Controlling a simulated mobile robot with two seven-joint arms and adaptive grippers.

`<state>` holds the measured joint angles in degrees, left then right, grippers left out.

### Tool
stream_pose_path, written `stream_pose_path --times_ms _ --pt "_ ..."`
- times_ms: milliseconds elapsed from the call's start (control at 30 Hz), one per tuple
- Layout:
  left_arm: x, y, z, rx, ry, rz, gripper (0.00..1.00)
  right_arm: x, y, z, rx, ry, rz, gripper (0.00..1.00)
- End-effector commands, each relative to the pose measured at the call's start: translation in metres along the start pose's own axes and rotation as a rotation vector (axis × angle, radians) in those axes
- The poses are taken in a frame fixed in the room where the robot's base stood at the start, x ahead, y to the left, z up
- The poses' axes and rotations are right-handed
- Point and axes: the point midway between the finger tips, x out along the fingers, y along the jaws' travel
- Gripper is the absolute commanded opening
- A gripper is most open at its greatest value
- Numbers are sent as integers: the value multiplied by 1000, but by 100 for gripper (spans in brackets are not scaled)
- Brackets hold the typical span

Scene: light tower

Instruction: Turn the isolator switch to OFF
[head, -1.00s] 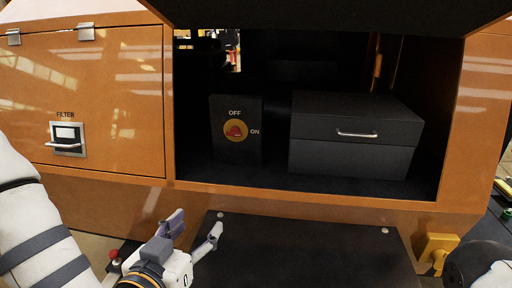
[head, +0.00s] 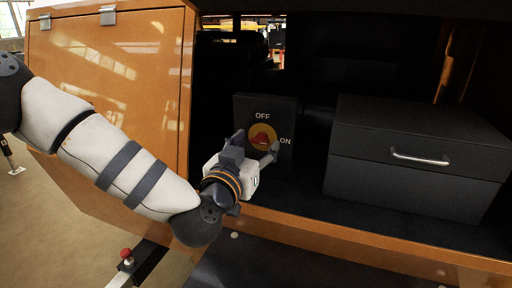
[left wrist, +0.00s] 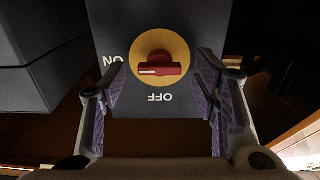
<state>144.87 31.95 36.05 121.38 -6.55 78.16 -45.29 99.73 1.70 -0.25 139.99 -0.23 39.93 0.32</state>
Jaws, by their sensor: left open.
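The isolator switch is a red handle (head: 262,140) on a round yellow plate (head: 271,131), set on a dark box (head: 285,105) inside the open compartment. OFF is printed above it and ON to its right. In the left wrist view, where the lettering is upside down, the red handle (left wrist: 160,69) lies level, its white mark toward ON. My left gripper (head: 255,150) is open just in front of the switch. In the left wrist view, its fingers (left wrist: 162,85) stand either side of the handle, apart from it. My right gripper is out of view.
A black case (head: 420,125) with a silver handle stands to the right of the switch box. An orange door panel (head: 110,60) is at the left, behind my left arm. The orange compartment sill (head: 330,238) runs below the gripper.

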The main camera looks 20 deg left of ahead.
Motion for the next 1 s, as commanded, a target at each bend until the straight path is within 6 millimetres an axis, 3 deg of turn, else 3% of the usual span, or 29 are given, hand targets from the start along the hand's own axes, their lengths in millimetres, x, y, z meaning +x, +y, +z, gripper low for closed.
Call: stream_pose_path --times_ms 267,500,1000 --pt "4 0 0 0 -1 1 55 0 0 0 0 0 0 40" --pt "3 0 0 0 -1 0 7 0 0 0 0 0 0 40" --pt "3 0 -2 -131 1 1 7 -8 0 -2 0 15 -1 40"
